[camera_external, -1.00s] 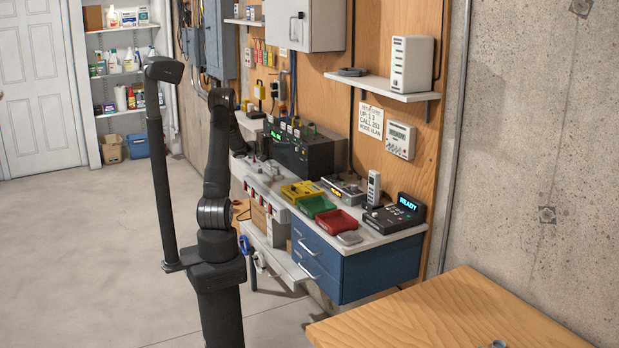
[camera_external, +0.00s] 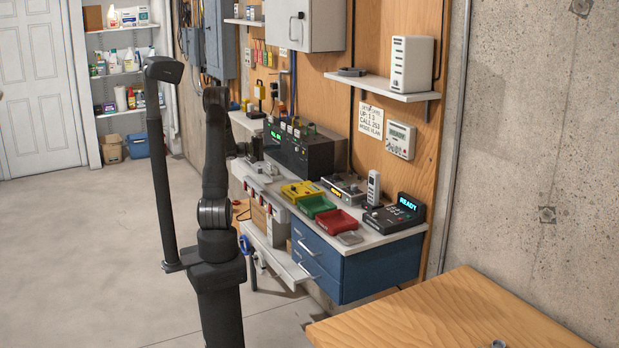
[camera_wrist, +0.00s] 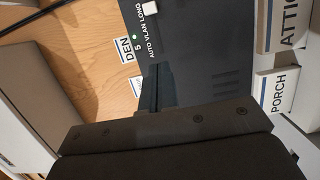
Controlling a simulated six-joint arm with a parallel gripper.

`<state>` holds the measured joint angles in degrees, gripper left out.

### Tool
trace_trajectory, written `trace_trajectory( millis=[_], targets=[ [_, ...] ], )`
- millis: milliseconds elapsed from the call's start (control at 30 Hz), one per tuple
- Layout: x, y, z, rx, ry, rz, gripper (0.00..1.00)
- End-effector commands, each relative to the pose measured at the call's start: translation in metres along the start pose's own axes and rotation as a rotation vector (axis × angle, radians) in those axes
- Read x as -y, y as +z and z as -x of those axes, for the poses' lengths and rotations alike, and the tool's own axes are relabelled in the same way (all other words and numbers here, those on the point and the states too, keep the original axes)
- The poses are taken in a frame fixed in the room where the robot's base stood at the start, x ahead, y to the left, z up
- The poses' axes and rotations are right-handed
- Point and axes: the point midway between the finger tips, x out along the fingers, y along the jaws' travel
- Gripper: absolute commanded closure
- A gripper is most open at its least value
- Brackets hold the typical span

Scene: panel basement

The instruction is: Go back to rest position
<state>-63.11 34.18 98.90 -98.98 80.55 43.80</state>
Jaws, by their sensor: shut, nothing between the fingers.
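My arm stands upright on its black post in the external view, with the elbow at the top and the forearm folding down behind it toward the bench. My gripper is mostly hidden there. In the wrist view my gripper (camera_wrist: 155,88) shows as dark fingers, shut and empty, in front of a black device panel (camera_wrist: 185,50). The panel carries the words "AUTO VLAN LONG", a green light and a white switch (camera_wrist: 151,8). I cannot tell whether the fingers touch the panel.
The bench (camera_external: 365,241) holds a black device with a green display (camera_external: 300,150), a yellow box (camera_external: 301,192), a green tray (camera_external: 317,205), a red tray (camera_external: 337,220) and a "READY" console (camera_external: 395,215). A wooden table (camera_external: 450,312) stands in front. The floor at left is clear.

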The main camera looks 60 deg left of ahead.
Motion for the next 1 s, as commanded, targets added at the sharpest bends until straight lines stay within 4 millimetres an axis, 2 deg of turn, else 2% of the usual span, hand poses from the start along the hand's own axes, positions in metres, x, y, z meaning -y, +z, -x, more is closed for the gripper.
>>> trace_trajectory(
  millis=[33,200,300,733,833,1000],
  targets=[
    [0.0,-0.001,0.011,-0.004,0.0,-0.001,1.0],
    [0.0,-0.001,0.04,-0.003,0.0,0.0,1.0],
    [0.0,0.0,0.048,0.001,0.0,0.0,1.0],
    [0.0,0.001,-0.035,0.005,0.0,-0.001,1.0],
    [0.0,-0.009,-0.053,0.006,-0.001,-0.001,1.0],
    [0.0,-0.046,-0.04,-0.001,-0.001,-0.002,1.0]
  ],
)
